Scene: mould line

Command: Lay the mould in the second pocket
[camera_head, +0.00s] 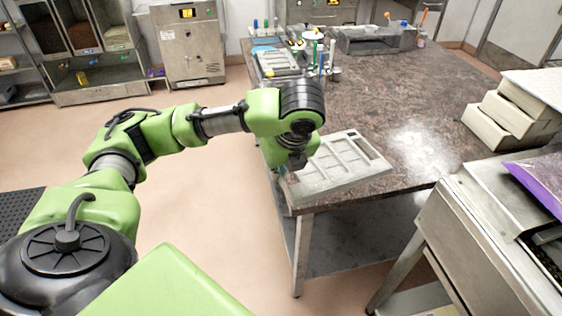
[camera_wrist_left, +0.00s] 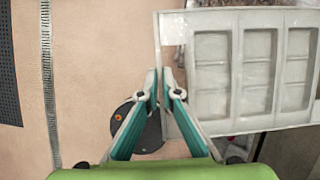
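The mould (camera_head: 318,184) is a pale, flat slab with several rectangular recesses, at the near left corner of the brown stone-topped table. It also shows on the right of the left wrist view (camera_wrist_left: 237,70). Its left end reaches the table's edge. My left gripper (camera_head: 296,162) is at that end. In the left wrist view its teal-lined fingers (camera_wrist_left: 160,84) are nearly together, with the pale edge of the mould between the tips. Whether the mould touches the table is unclear. My right gripper is out of view. I cannot make out which recess or place is the second pocket.
The table (camera_head: 410,110) has free room right of the mould. A dark frame with a pale piece (camera_head: 279,63), bottles (camera_head: 325,58) and a grey tray (camera_head: 372,40) stand at its far end. White boxes (camera_head: 510,115) and a metal machine (camera_head: 470,230) are at the right.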

